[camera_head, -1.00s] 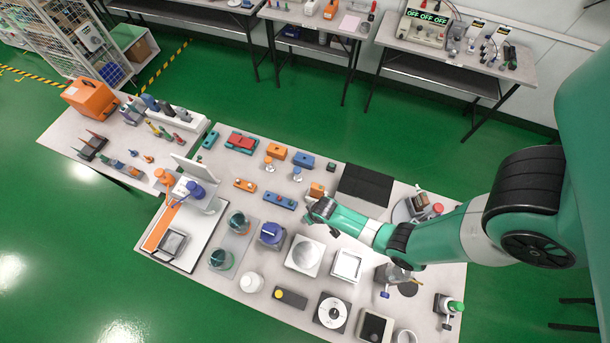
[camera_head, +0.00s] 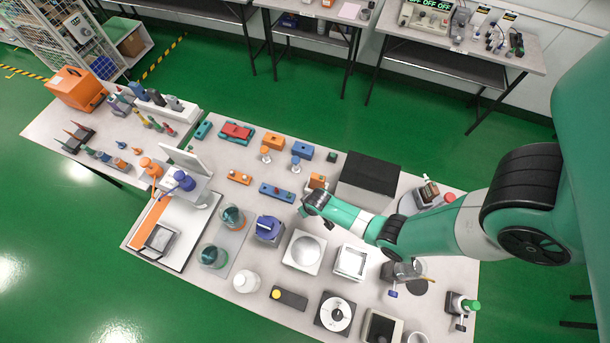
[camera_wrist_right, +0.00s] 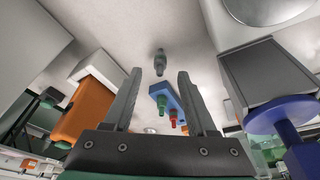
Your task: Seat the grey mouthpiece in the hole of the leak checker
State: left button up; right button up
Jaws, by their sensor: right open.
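A small grey stepped piece, likely the mouthpiece (camera_wrist_right: 160,62), stands on the table between the finger lines of my right gripper (camera_wrist_right: 160,75) in the right wrist view. The fingers are apart and nothing is clamped; I cannot tell the remaining distance. In the head view my right gripper (camera_head: 304,211) is low over the table, beside a blue tester bar (camera_head: 277,192), and the grey piece cannot be made out. The blue bar, with red and green knobs, also shows in the wrist view (camera_wrist_right: 165,93). I cannot tell which device is the leak checker; no hole is clear. My left gripper is out of view.
An orange block (camera_head: 317,181) and a black-topped box (camera_head: 371,173) stand beyond the gripper. A purple-topped device (camera_head: 269,229) and a white dish (camera_head: 304,251) are close on the near side.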

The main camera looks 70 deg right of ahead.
jog(key=b+x, duration=0.1)
jog(key=x, duration=0.2)
jog(key=shift+f+b, duration=0.15)
jog(key=shift+b, duration=0.2)
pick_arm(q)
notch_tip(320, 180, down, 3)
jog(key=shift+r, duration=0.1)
pick_arm(e)
jog(key=shift+c, duration=0.4)
grip_shut()
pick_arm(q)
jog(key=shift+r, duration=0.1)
pick_arm(e)
jog(key=shift+r, duration=0.3)
